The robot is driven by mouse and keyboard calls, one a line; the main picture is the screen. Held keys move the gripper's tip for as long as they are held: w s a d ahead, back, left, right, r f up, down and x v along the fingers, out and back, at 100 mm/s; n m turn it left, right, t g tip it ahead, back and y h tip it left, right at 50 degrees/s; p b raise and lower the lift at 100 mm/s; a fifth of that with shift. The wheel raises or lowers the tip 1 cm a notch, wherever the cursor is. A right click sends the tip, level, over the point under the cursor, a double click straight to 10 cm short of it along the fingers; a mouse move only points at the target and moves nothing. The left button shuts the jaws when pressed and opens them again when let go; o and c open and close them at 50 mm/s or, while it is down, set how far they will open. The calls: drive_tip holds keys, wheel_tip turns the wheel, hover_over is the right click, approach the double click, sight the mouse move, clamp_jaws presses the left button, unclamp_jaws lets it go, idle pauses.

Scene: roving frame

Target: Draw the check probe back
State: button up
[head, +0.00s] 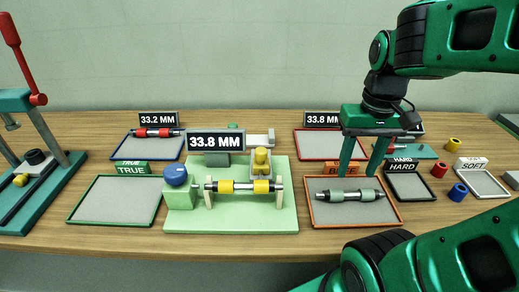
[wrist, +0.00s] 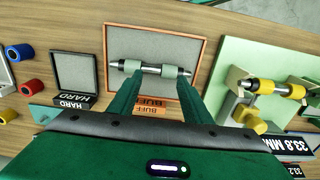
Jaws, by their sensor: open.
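A pale green gauge stand (head: 230,222) holds a shaft with two yellow sleeves (head: 243,186) across its supports. A blue knob (head: 175,174) is at its left, and a yellow knob (head: 261,157) stands on a block behind the shaft; I cannot tell for sure which part is the check probe. The stand's display (head: 216,142) reads 33.8 MM. The yellow knob also shows in the wrist view (wrist: 251,118). My gripper (head: 360,174) is open and empty, right of the stand, above the BUFF tray (head: 313,213). A shaft with pale green sleeves (head: 350,196) lies in that tray, near my fingertips (wrist: 158,84).
An empty TRUE tray (head: 90,211) lies left of the stand. A tray with a red-sleeved shaft (head: 155,132) is behind it. HARD (head: 408,188) and SOFT (head: 482,184) trays and several coloured rings are right. A teal press with a red lever (head: 38,99) stands far left.

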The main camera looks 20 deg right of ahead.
drive_tip(key=w+a+r+n, duration=0.4)
drive_tip(key=w+a+r, duration=0.15)
drive_tip(key=w, duration=0.35)
drive_tip(key=n, duration=0.5)
approach(261, 149)
wheel_tip(261, 149, down, 8)
drive_tip(key=shift+f, duration=0.25)
